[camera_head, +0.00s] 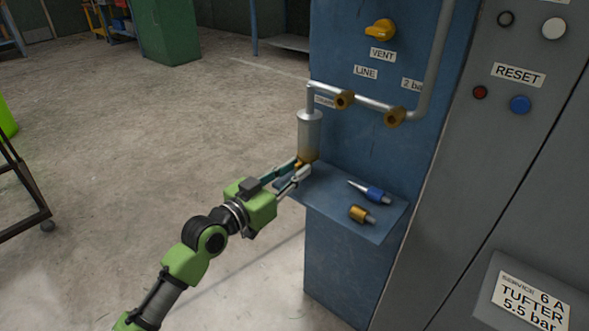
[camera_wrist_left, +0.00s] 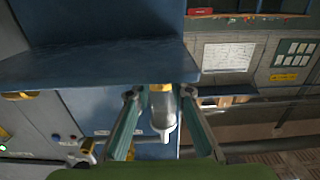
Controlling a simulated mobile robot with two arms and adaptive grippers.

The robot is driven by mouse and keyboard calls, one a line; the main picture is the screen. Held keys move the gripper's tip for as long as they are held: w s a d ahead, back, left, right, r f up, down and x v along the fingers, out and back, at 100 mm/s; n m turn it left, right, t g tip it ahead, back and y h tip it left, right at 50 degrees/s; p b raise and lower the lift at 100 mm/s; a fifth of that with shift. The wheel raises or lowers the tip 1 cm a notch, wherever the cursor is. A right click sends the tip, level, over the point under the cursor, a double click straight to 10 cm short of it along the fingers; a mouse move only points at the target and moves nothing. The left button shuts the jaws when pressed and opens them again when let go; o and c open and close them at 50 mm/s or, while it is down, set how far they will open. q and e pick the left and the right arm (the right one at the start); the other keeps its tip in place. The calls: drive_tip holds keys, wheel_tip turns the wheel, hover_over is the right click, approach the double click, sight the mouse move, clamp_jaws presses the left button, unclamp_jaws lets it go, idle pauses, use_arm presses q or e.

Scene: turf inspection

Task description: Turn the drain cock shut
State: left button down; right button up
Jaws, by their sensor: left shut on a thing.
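The brass drain cock (camera_head: 312,157) sits at the bottom of the upright grey cylinder (camera_head: 310,133) on the blue panel, just above the shelf. My left gripper (camera_head: 302,168) reaches it from the left, with its two fingers closed around it. In the left wrist view, the brass of the cock (camera_wrist_left: 160,87) shows between the fingers of my left gripper (camera_wrist_left: 159,94), with the pale cylinder (camera_wrist_left: 164,112) beyond. The fingers partly hide the cock, so I cannot tell how far it is turned. My right gripper is not in view.
Above are a grey pipe (camera_head: 372,104) with brass fittings and a yellow vent knob (camera_head: 380,30). A grey cabinet (camera_head: 490,170) stands at right. Open floor lies left.

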use_arm(q)
drive_tip(key=shift+r+n+p, duration=0.1)
drive_tip(key=shift+n+p, duration=0.55)
drive_tip(key=shift+n, duration=0.15)
drive_tip(key=n+p, duration=0.1)
drive_tip(key=n, duration=0.1)
drive_tip(key=shift+a+n+p, duration=0.1)
drive_tip(key=shift+n+p, duration=0.6)
drive_tip(key=shift+n, duration=0.7)
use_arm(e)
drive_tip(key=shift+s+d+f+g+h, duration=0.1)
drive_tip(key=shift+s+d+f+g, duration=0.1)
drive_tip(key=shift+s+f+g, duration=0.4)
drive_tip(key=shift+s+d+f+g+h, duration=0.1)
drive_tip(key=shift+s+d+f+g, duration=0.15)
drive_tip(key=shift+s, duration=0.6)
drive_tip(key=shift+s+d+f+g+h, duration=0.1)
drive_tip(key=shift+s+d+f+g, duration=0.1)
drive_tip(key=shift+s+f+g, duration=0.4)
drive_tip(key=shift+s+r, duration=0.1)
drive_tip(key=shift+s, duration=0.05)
use_arm(q)
drive_tip(key=c, duration=2.2)
unclamp_jaws()
drive_tip(key=shift+o, duration=0.2)
drive_tip(key=shift+f, duration=0.2)
